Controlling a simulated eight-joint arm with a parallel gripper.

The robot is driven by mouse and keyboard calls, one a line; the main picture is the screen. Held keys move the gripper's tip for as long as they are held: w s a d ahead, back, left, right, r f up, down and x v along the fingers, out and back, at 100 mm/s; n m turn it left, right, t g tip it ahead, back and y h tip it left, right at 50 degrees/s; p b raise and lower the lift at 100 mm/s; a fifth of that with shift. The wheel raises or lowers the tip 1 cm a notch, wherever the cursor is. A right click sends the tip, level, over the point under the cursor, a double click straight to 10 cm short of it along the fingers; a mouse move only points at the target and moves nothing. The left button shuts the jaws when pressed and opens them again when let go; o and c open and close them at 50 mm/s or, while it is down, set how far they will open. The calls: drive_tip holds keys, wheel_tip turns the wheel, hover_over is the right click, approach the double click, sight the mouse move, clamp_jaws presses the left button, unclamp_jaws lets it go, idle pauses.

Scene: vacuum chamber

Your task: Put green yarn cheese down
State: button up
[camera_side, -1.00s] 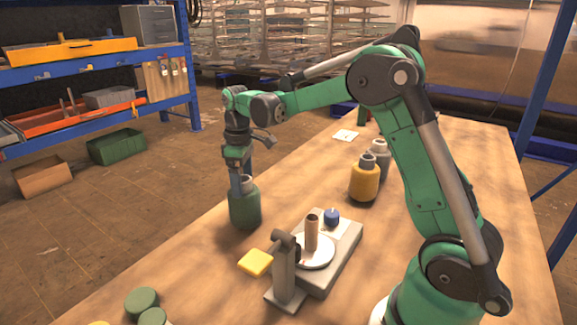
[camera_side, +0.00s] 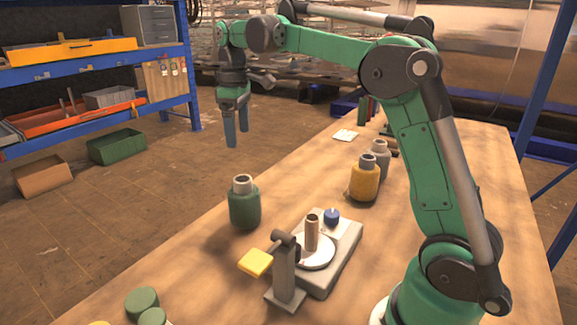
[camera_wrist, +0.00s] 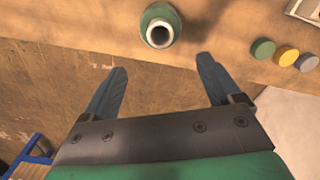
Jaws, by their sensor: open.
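The green bottle-like piece (camera_side: 245,204), with a pale open neck, stands upright on the wooden table near its left edge. I take it for the green item of the task; nothing else resembles green yarn cheese. It also shows in the wrist view (camera_wrist: 161,26), seen from above, beyond my fingertips. My gripper (camera_side: 238,143) is open and empty, pointing down, above and apart from the green piece. Its two blue fingers (camera_wrist: 162,80) are spread in the wrist view with nothing between them.
A yellow bottle (camera_side: 364,181) and a grey bottle (camera_side: 380,160) stand farther back. Green round lids (camera_side: 142,302) lie at the front left.

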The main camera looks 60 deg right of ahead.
drive_tip(key=s+a+f+m+t, duration=0.2)
drive_tip(key=s+a+f+t, duration=0.1)
drive_tip(key=s+a, duration=0.2)
drive_tip(key=s+a+f+m+t, duration=0.2)
drive_tip(key=s+a+f+t, duration=0.2)
drive_tip(key=s, duration=0.4)
drive_tip(key=shift+s+a+m, duration=0.15)
drive_tip(key=shift+a+m, duration=0.15)
drive_tip(key=shift+a, duration=0.2)
